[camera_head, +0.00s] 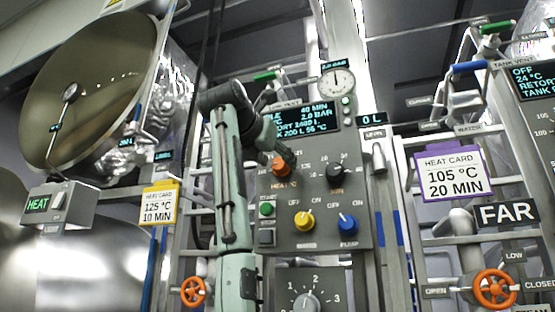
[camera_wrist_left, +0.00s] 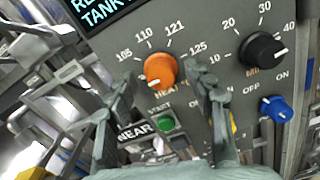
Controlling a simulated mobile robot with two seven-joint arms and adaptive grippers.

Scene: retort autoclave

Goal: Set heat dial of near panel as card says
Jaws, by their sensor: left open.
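The near panel's orange heat dial (camera_head: 281,168) sits at the panel's upper left, partly covered by my left gripper (camera_head: 287,153). In the left wrist view the dial (camera_wrist_left: 160,70) shows whole, with marks 105, 110, 121 and 125 around it. Its exact pointer setting is hard to read. My left gripper (camera_wrist_left: 165,92) is open, its fingers either side of the dial in that view; contact cannot be told. A yellow heat card (camera_head: 158,203) left of the panel reads 125 °C, 10 MIN. A purple heat card (camera_head: 453,174) above the FAR sign reads 105 °C, 20 MIN. My right gripper is out of view.
A black minutes dial (camera_head: 335,172) is right of the heat dial. A green start button (camera_wrist_left: 167,120), yellow knob (camera_head: 304,221) and blue pump knob (camera_head: 347,224) sit below. A NEAR label (camera_wrist_left: 135,131) shows by the button. Orange valve wheels (camera_head: 494,289) stand low down.

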